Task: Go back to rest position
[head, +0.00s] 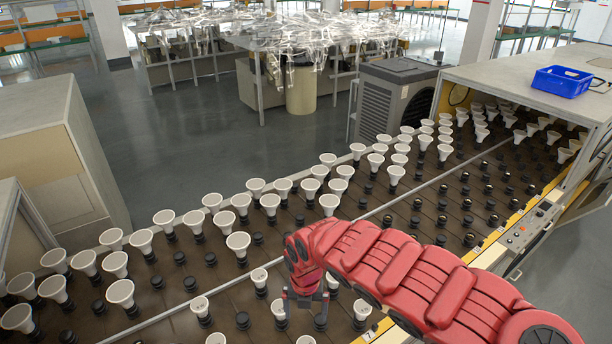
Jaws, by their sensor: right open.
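My right gripper (304,302) hangs over the near part of the bulb conveyor (165,332), with its red arm reaching in from the lower right. Its two dark fingers point down and stand apart, with no bulb visibly held between them. A white bulb (278,309) is close to its left finger; I cannot tell if they touch. Another bulb (259,276) stands upright just left of the gripper. A bare black socket (321,322) is below the right finger. The arm hides part of the rack behind it. My left gripper is out of view.
Rows of white bulbs (238,242) and empty black sockets fill the conveyor around the gripper. A metal rail (395,203) runs along its length. A machine housing with a blue crate (561,81) stands at the right. A grey cooler (395,95) stands behind. Open floor lies beyond.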

